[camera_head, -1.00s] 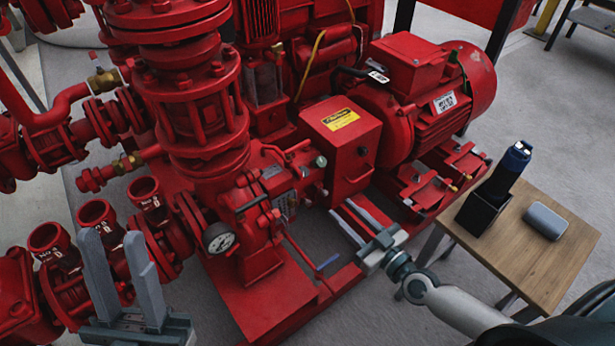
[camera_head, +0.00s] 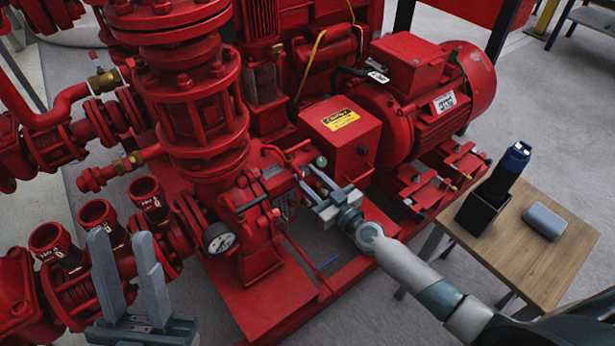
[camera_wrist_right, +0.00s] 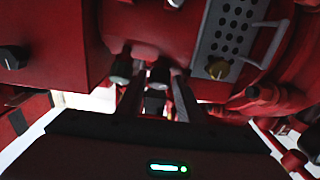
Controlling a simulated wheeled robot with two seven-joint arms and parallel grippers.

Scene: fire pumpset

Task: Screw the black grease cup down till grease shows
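My right gripper (camera_head: 311,179) is at the red pump's shaft housing, beside the red box with the yellow label. In the right wrist view its two fingers (camera_wrist_right: 156,80) stand apart with a gap between them. A small dark round cap (camera_wrist_right: 158,75), which looks like the black grease cup, lies between or just beyond the fingertips; I cannot tell whether they touch it. A greenish cap (camera_wrist_right: 120,74) is just left of the fingers. No grease can be made out. My left gripper (camera_head: 121,238) is open and empty, fingers up, in front of the red valves.
The red box (camera_head: 340,135) and motor (camera_head: 425,90) stand behind. A wooden table (camera_head: 545,262) at right holds a black holder (camera_head: 482,212) and a grey case (camera_head: 545,221).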

